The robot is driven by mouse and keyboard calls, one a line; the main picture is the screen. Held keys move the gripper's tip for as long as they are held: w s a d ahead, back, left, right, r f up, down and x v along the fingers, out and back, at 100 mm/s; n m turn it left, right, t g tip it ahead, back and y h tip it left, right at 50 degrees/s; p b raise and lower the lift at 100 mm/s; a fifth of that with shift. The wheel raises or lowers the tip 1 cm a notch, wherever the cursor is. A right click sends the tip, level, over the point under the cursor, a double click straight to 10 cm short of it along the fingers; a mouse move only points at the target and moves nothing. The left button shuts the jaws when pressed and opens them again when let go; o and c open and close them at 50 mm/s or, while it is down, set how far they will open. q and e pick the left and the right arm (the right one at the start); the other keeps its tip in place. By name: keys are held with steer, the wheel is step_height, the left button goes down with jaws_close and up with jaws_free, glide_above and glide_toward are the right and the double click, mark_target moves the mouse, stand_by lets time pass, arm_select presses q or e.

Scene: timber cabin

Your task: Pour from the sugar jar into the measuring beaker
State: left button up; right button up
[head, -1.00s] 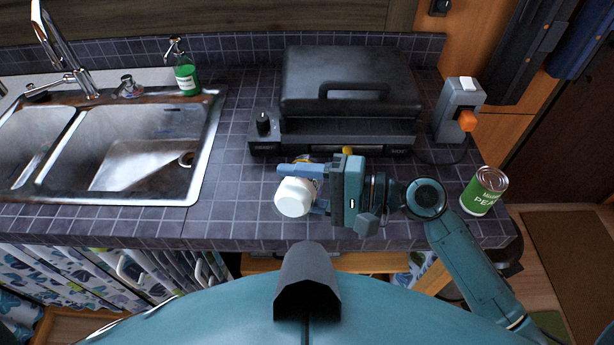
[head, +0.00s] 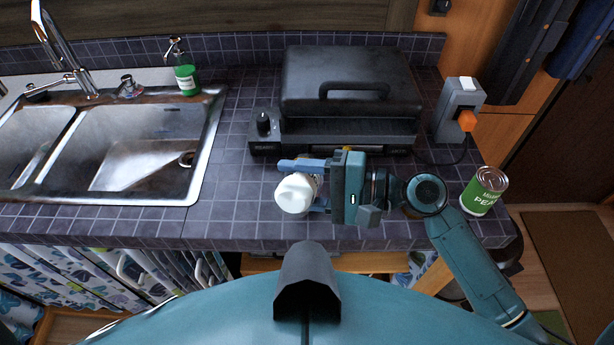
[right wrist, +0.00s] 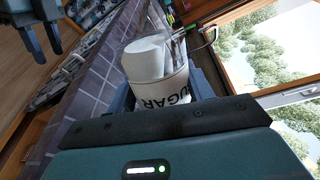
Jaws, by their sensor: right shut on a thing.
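The white sugar jar (head: 296,194) is held above the counter in the head view, its white end facing my head camera. In the right wrist view the jar (right wrist: 176,88) shows part of a dark label reading "UGAR", with a white cylinder at its top. My right gripper (head: 304,185) is shut around the jar's side. My left gripper (right wrist: 40,40) shows only in the right wrist view, at the top left, with its fingers apart and nothing seen between them. I cannot make out the measuring beaker in either view.
A black grill (head: 348,85) stands behind the jar. A green can of peas (head: 484,192) stands at the right counter edge, near my right arm. A socket box (head: 459,105) is behind it. The sink (head: 125,160) and green soap bottle (head: 187,78) are left. Tiled counter left of the jar is clear.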

steer(key=shift+w+d+r+m, duration=0.1)
steer(key=shift+w+r+m, duration=0.2)
steer(key=shift+m, duration=0.4)
steer(key=shift+w+r+m, duration=0.3)
steer(key=shift+m, duration=0.4)
stand_by(2.4)
